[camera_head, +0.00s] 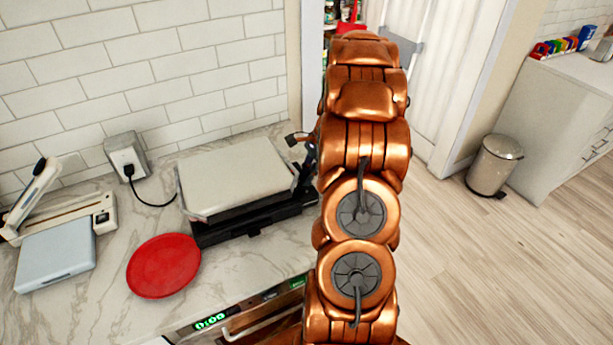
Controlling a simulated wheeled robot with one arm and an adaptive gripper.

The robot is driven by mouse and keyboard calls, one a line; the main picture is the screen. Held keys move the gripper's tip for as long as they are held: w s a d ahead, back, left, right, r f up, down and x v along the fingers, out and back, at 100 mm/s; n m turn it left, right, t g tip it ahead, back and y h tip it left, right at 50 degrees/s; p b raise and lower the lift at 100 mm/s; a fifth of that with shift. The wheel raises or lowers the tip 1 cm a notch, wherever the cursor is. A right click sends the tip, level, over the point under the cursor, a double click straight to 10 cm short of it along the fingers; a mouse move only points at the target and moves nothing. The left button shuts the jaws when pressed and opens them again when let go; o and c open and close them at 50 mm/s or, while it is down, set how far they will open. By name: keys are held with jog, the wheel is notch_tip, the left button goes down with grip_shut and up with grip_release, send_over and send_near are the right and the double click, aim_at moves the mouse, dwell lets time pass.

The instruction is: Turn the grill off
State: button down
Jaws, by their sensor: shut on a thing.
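The grill (238,177) sits on the marble counter against the tiled wall. Its pale lid is down over a black base. My gripper (304,170) is at the right side of the grill, mostly hidden behind my copper-coloured arm. It is shut on a part at the grill's right edge. The held part itself is hidden, and I cannot make out a switch or knob. A black cord runs from the grill's left side to the wall outlet (126,156), where it is plugged in.
A red plate (164,265) lies in front of the grill on the left. A pale blue box (56,254) and a white device (62,215) are at the far left. An oven with a green display (210,322) is below the counter. A bin (494,165) stands on the floor at right.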

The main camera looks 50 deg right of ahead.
jog(key=shift+f, duration=0.15)
jog(key=n+b, duration=0.2)
jog(key=b, duration=0.1)
jog(key=shift+w+f+g, duration=0.15)
jog(key=shift+w+g, duration=0.05)
jog(key=shift+g, duration=0.2)
jog(key=n+b, duration=0.1)
jog(key=n+g+b, duration=0.1)
jog(key=n+b, duration=0.2)
jog(key=b, duration=0.1)
jog(key=shift+w+n+g, duration=0.25)
jog(key=shift+n+g, duration=0.15)
jog(key=n+b, duration=0.1)
jog(key=n, duration=0.1)
jog(key=n+g+b, duration=0.1)
jog(key=n+b, duration=0.1)
jog(key=shift+w+a+g+b, duration=0.1)
jog(key=shift+w+g+b, duration=0.05)
jog(key=shift+g+b, duration=0.15)
jog(key=shift+w+a+r+n+g+h+b, duration=0.15)
jog(key=shift+n+g+h+b, duration=0.2)
jog(key=shift+n, duration=0.65)
jog(key=shift+s+d+r+n+g+h+b, duration=0.15)
jog(key=shift+n+h+b, duration=0.3)
jog(key=shift+n, duration=0.55)
jog(key=shift+w+a, duration=0.1)
jog(key=c, duration=1.2)
grip_release()
jog(key=shift+c, duration=0.2)
